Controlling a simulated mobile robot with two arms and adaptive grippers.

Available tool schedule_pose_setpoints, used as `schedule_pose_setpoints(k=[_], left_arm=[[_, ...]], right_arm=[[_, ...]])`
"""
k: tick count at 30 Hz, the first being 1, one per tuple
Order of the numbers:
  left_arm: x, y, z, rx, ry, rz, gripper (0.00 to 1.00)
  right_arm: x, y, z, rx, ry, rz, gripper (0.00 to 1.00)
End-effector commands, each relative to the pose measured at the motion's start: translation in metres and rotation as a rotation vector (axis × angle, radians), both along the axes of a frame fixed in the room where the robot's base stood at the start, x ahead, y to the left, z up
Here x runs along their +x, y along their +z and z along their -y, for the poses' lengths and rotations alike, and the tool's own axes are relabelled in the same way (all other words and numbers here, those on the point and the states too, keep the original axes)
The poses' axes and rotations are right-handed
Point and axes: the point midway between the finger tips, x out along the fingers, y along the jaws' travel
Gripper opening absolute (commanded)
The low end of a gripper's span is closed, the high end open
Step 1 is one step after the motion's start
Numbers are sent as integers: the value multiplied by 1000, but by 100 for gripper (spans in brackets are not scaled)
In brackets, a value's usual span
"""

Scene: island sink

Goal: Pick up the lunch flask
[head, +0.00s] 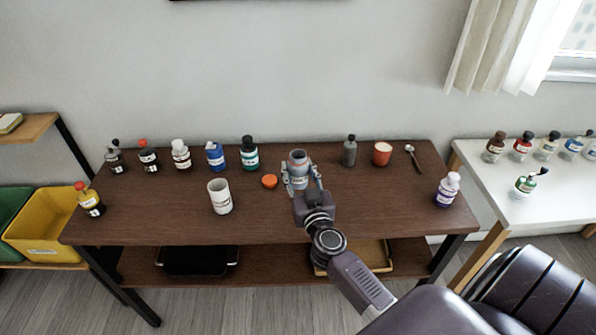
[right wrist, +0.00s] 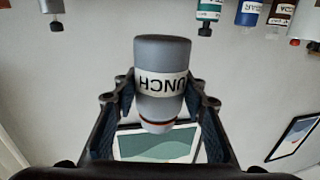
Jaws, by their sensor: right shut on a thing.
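The lunch flask (head: 298,158) is a grey cylinder with a white label and a reddish rim, near the middle of the dark wooden table. My right gripper (head: 301,178) is shut on it, with one finger on each side. In the right wrist view the flask (right wrist: 162,52) appears upside down between the fingers, its label reading "UNCH". Its base shows against the grey wall there, seemingly clear of the tabletop. My left gripper is not in view.
An orange lid-like disc (head: 269,181) lies left of the flask. A white cup (head: 220,197) stands further left. Several bottles line the back left. A grey bottle (head: 349,151), red cup (head: 382,153) and spoon (head: 414,158) are at right.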

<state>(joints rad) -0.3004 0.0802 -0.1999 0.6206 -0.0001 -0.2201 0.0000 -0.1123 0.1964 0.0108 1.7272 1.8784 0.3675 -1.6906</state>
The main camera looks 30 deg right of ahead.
Motion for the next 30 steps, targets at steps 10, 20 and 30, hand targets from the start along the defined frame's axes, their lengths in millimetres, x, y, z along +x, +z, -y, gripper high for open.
schedule_pose_setpoints(k=[10,20,30], left_arm=[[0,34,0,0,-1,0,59],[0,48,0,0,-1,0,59],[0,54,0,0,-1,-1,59]], right_arm=[[0,50,0,-4,1,2,11],[0,76,0,-2,0,2,11],[0,87,-1,0,0,0,11]])
